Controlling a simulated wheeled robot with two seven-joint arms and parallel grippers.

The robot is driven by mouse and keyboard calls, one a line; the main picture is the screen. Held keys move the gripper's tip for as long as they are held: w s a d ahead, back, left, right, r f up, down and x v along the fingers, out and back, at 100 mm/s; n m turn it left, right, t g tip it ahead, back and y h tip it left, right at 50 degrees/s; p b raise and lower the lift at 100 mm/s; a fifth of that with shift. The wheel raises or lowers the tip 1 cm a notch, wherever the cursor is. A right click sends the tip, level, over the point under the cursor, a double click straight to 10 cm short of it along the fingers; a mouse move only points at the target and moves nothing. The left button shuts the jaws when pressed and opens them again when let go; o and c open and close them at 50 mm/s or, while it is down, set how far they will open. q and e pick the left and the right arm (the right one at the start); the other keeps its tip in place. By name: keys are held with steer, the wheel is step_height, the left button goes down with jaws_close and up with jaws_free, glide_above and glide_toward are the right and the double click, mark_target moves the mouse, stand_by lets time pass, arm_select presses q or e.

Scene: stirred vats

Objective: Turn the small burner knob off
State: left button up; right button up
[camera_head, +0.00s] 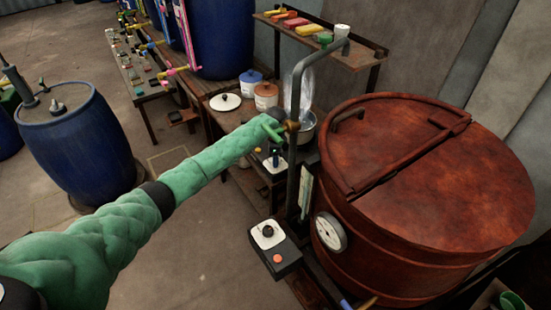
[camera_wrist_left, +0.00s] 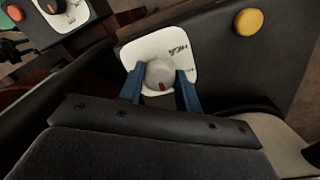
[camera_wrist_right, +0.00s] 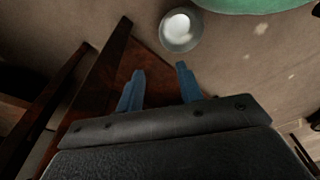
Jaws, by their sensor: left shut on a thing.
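The small burner knob (camera_wrist_left: 160,75) is round and grey with a red mark on its lower edge in the left wrist view. It sits on a white plate (camera_wrist_left: 183,47) with dark lettering. My left gripper (camera_wrist_left: 160,84) is shut on it, one blue finger at each side. My right gripper (camera_wrist_right: 160,78) shows only in the right wrist view, open and empty.
A yellow button (camera_wrist_left: 248,22) is on the same dark panel. A second control box with a black knob (camera_head: 267,231) and an orange button (camera_head: 277,258) stands nearer. A grey pipe (camera_head: 294,165) and a large copper-brown vat (camera_head: 390,255) are close on the right.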

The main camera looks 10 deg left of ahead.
steer(key=shift+s+a, duration=0.15)
steer(key=shift+s, duration=0.2)
steer(key=shift+w, duration=0.1)
arm_select(q)
steer(key=o, duration=1)
steer(key=shift+c, duration=0.2)
steer(key=shift+r, duration=0.1)
steer(key=shift+w+r, duration=0.1)
steer(key=shift+r, duration=0.15)
step_height(320, 180, up, 6)
steer(key=shift+w+f+b, duration=0.1)
steer(key=shift+b, duration=1.1)
steer(key=shift+r, duration=0.65)
arm_select(e)
step_height(320, 180, up, 6)
steer(key=w+a, duration=0.1)
steer(key=w, duration=0.1)
steer(key=shift+g, duration=0.3)
